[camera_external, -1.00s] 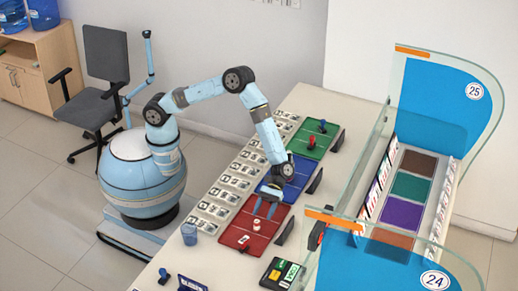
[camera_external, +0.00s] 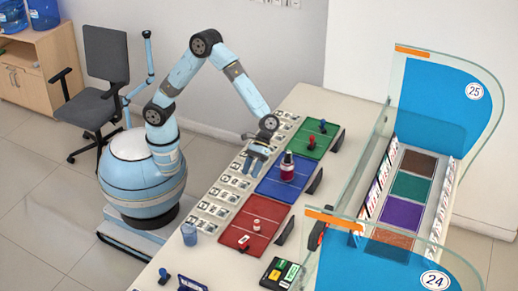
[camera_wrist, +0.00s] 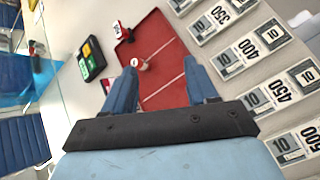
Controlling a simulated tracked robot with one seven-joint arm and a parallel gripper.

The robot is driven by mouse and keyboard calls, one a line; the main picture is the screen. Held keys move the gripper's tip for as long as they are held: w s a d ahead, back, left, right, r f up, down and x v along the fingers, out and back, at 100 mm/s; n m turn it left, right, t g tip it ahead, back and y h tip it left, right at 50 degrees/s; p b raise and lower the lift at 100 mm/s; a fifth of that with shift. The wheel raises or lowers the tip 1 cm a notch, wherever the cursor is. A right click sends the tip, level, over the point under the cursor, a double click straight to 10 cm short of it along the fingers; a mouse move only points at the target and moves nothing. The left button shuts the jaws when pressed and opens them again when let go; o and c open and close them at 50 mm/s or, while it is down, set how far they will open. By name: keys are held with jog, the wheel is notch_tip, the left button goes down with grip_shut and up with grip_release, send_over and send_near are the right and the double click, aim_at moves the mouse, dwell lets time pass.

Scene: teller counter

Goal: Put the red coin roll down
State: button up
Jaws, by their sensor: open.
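The red coin roll (camera_external: 256,226) stands upright on the red tray (camera_external: 268,211), with a pale end on top. In the wrist view the roll (camera_wrist: 144,65) is on the red tray (camera_wrist: 165,92), ahead of the fingers. My gripper (camera_external: 256,160) is open and empty, up over the number cards at the counter's near side, clear of the roll. In the wrist view my gripper (camera_wrist: 162,86) has its two blue fingers wide apart, with nothing between them.
A dark and red upright item (camera_external: 287,168) stands on the blue tray (camera_external: 290,188). The green tray (camera_external: 318,140) lies farther back. A glass screen borders the counter's right side.

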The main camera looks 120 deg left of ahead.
jog(key=s+a+r+m+t+y, duration=0.1)
jog(key=s+a+r+m+y, duration=0.3)
jog(key=s+r, duration=0.5)
jog(key=s+a+r+m+t+y, duration=0.1)
jog(key=s+a+r+m+t, duration=0.15)
jog(key=s+a+r, duration=0.55)
jog(key=s+a+m+t+y, duration=0.1)
jog(key=s+a, duration=0.3)
jog(key=s, duration=0.6)
jog(key=s+a+r+m+t+y, duration=0.1)
jog(key=s+a+m+y, duration=0.2)
jog(key=s, duration=0.8)
jog(key=shift+s+a+r+m+t, duration=0.2)
jog(key=shift+a+m+t, duration=0.15)
jog(key=shift+m, duration=0.3)
